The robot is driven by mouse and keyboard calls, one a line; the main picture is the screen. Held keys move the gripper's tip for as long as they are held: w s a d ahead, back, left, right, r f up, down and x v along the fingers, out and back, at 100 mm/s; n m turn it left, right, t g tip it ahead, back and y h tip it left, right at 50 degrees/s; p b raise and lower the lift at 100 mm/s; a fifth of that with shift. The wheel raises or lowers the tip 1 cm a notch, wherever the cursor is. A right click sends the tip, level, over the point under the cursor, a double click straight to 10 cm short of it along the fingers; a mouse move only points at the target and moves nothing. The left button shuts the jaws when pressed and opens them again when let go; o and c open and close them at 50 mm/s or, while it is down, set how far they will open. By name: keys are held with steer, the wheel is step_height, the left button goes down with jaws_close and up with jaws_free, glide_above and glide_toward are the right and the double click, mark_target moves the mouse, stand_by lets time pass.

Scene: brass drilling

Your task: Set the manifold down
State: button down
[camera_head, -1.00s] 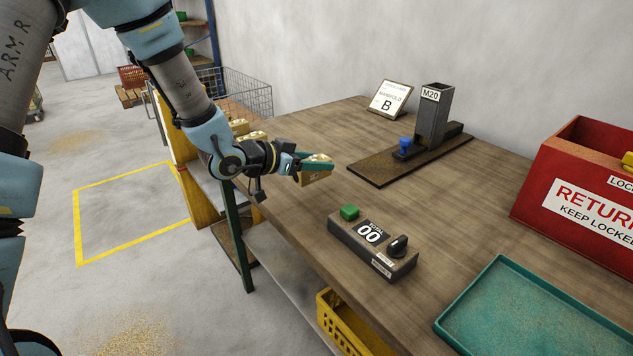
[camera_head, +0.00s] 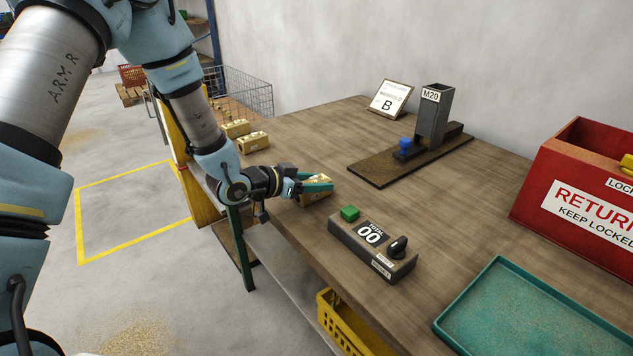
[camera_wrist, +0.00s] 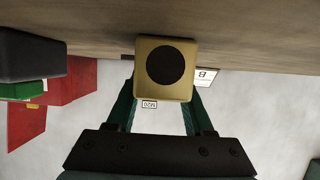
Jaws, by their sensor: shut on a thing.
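My gripper (camera_head: 312,186) is shut on a brass manifold (camera_head: 317,196), a gold block, low over the near left part of the wooden bench. In the wrist view the manifold (camera_wrist: 165,92) sits between the teal fingers, showing a square end face with a large dark round bore. In the head view the fingers hide part of it. I cannot tell whether its underside touches the bench top (camera_head: 290,135).
Two more brass blocks (camera_head: 252,142) lie at the bench's far left corner. The counter box (camera_head: 372,247) with a green button is close to the right. A drill fixture (camera_head: 432,120) marked M20, a red returns box (camera_head: 585,195) and a teal tray (camera_head: 530,310) stand farther off.

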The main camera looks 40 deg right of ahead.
steer(key=shift+c, duration=1.4)
jaws_free()
steer(key=shift+r, duration=0.15)
steer(key=b+v, duration=0.2)
steer(key=v, duration=1)
steer(key=w+a+n+t+y, duration=0.35)
steer(key=w+a, duration=0.35)
steer(key=a, duration=0.3)
steer(key=w+a+n+t+y, duration=0.35)
steer(key=w+a, duration=0.25)
steer(key=a, duration=0.3)
steer(key=s+a+n+g+y, duration=0.1)
steer(key=s+a+n+y, duration=0.1)
steer(key=a, duration=0.6)
steer(key=s+a+r+n+g+y, duration=0.1)
steer(key=a+n+y, duration=0.3)
steer(key=a, duration=0.4)
steer(key=shift+s+a+n, duration=0.2)
steer(key=shift+s+n, duration=0.35)
steer(key=shift+n, duration=0.25)
steer(key=shift+o, duration=0.4)
steer(key=s+a+r+n+g, duration=0.1)
steer(key=s+a+n+g, duration=0.1)
steer(key=s, duration=0.3)
steer(key=shift+s+a+n+g, duration=0.3)
steer(key=shift+a+n, duration=0.1)
steer(key=shift+a, duration=0.2)
